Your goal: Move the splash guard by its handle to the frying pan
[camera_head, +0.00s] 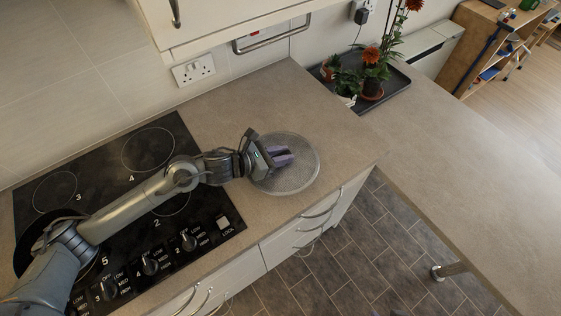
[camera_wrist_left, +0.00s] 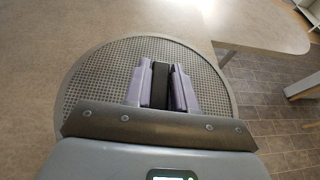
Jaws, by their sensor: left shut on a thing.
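The splash guard (camera_head: 300,178) is a round grey mesh disc at the right end of the worktop, beside the hob. Its mesh also fills the middle of the left wrist view (camera_wrist_left: 97,78). My left gripper (camera_head: 285,156) is over the disc with its purple fingers shut on the dark handle (camera_wrist_left: 160,84), which shows between them. I cannot tell whether the disc rests on the worktop or is slightly raised. A round black pan (camera_head: 27,238), apparently the frying pan, is at the hob's left front, partly hidden by my left arm. My right gripper is out of view.
The black hob (camera_head: 115,185) has ring markings and knobs along its front. A dark tray (camera_head: 399,83) with potted red flowers (camera_head: 372,58) stands at the back right. A wall cabinet (camera_head: 215,20) overhangs the back. Bare worktop (camera_head: 235,112) lies behind the disc.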

